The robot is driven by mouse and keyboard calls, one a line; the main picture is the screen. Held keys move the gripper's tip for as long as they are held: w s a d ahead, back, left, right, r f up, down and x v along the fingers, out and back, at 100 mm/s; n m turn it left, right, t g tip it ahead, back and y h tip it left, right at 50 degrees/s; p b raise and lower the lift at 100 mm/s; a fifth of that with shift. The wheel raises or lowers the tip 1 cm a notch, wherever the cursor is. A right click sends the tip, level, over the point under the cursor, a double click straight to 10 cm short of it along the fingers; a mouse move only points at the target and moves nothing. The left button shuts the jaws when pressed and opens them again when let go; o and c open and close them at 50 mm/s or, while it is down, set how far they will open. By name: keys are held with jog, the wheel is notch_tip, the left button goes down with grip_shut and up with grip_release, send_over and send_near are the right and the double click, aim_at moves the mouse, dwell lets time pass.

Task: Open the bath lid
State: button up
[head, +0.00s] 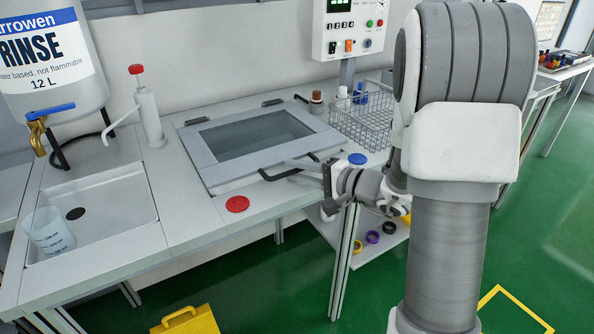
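The bath lid (199,149) is a flat grey frame around a dark glass window (257,135), set in the worktop left of my arm. It lies flat and looks closed. A black bar handle (277,177) runs along its front edge. My gripper (309,167) is at the right part of this handle, coming from the right. Its fingers overlap the handle in the picture. I cannot tell whether they touch it or grip it, as they are small and partly hidden by the wrist.
A sink with a beaker (50,232) is at left, near a pump bottle (149,118) and the rinse container (45,55). A wire basket (375,122) stands right of the lid, below the control panel (348,28). A red disc (237,204) lies in front of the lid.

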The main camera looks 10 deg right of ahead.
grip_shut()
dwell(1.3)
